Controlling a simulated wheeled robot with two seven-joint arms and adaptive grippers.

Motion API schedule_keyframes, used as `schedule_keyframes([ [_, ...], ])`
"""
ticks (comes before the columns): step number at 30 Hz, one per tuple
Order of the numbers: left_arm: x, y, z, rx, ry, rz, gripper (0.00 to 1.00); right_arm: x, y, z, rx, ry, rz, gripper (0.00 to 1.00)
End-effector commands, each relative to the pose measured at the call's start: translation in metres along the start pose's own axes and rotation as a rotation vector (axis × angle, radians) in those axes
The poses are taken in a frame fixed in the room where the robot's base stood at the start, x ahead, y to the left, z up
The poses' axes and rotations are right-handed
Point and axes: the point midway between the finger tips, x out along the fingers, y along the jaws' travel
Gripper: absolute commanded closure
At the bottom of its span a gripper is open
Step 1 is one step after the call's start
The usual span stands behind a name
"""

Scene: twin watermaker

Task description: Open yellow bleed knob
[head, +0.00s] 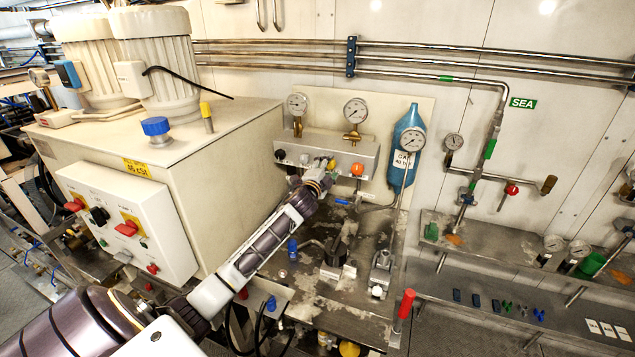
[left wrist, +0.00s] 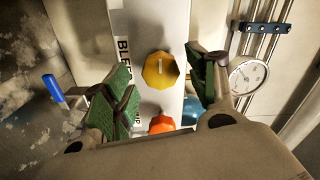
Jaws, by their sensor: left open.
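The yellow bleed knob (left wrist: 160,70) is many-sided and sits on a pale panel (left wrist: 160,22) beside partly hidden black lettering that starts "BLE". It lies between the two green-padded fingers of my left gripper (left wrist: 158,84), which is open with gaps on both sides of the knob. I cannot tell how deep the fingers reach around it. In the head view the yellow knob (head: 331,164) shows small on the front of the metal manifold box, just beyond my left gripper (head: 322,176). My right gripper is in neither view.
An orange knob (left wrist: 161,124) is close to the yellow one, also seen in the head view (head: 357,169). A pressure gauge (left wrist: 248,76) stands near the right finger, and a blue handle (left wrist: 53,88) is at left. A blue cylinder (head: 408,130) hangs right of the box.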

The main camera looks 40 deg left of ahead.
Motion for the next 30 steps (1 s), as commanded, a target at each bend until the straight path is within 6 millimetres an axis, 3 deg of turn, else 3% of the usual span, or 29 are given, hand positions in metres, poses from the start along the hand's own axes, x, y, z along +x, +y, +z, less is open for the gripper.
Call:
schedule_keyframes([
  [30, -0.085, 0.001, 0.0, 0.0, 0.0, 0.001, 0.42, 0.0, 0.0, 0.0, 0.0, 0.0, 0.0, 0.6],
])
